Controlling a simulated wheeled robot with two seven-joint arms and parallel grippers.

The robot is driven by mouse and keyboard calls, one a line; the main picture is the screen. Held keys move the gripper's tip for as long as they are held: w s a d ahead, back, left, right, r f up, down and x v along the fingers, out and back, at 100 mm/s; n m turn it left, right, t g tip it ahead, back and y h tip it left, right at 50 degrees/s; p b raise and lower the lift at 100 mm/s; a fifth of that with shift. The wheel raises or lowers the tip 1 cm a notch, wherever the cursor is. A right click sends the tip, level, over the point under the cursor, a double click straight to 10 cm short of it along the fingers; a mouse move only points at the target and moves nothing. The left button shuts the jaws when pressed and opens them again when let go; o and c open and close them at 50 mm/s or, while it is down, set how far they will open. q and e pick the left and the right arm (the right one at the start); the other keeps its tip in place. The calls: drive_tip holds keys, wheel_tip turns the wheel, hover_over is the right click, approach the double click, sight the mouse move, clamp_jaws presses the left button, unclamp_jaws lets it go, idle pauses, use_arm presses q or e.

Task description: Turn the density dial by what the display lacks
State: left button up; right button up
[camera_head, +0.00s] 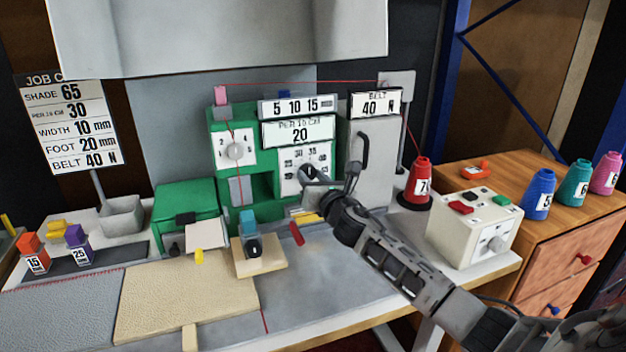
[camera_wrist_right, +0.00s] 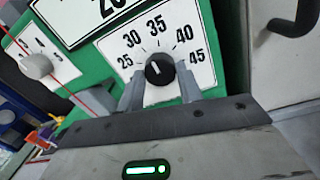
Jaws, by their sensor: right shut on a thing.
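The density dial (camera_wrist_right: 160,70) is a black knob on a white plate marked 25, 30, 35, 40 and 45, on the green machine. A short white mark shows on its face; I cannot tell exactly which number it points to. The display (camera_head: 299,133) above reads PER 10 CM 20. The job card (camera_head: 70,125) at the left reads PER 10 CM 30. My right gripper (camera_head: 318,178) reaches the dial from the front right, its two fingers (camera_wrist_right: 162,88) on either side of the knob, shut on it. My left gripper is not in view.
Another dial (camera_head: 235,151) sits left on the machine. A grey cabinet with a BELT 40 N display (camera_head: 376,104) adjoins at the right. A red cone (camera_head: 420,180) and a white button box (camera_head: 474,228) stand farther right. A beige rug piece (camera_head: 180,300) lies in front.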

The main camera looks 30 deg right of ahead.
drive_tip(key=m, duration=0.6)
drive_tip(key=shift+f+m+b, duration=0.1)
drive_tip(key=shift+m+b, duration=0.2)
drive_tip(key=shift+m, duration=0.1)
drive_tip(key=m, duration=0.5)
drive_tip(key=shift+a+h, duration=0.1)
drive_tip(key=shift+h, duration=0.3)
drive_tip(key=shift+m, duration=0.4)
drive_tip(key=o, duration=1)
drive_tip(key=v, duration=1.6)
drive_tip(key=shift+f+b, duration=0.2)
drive_tip(key=shift+b, duration=0.2)
